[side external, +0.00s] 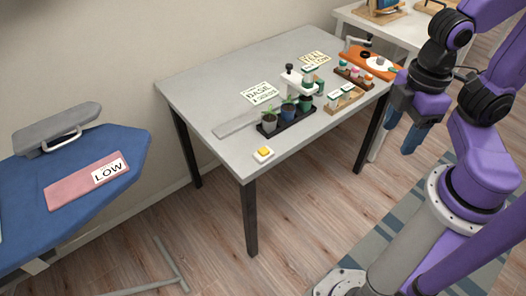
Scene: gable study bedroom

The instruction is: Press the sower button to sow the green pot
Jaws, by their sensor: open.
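A yellow button (264,152) on a small white base sits near the front edge of the grey table. The white sower (296,84), with a black knob on top, stands behind a black tray (292,124) of small pots. The dark green pot (305,104) is at the tray's right end, close under the sower's head; a blue pot (288,113) and a grey pot (269,124) with seedlings stand to its left. My gripper (405,138) is open and empty, with blue fingers pointing down, off the table's right side and well away from the button.
A wooden rack (345,101) and a dark rack of small bottles (354,76) stand right of the pots, with an orange board (370,63) behind. Lettered cards (259,93) lie further back. The table around the button is clear. A blue ironing board (80,175) stands left.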

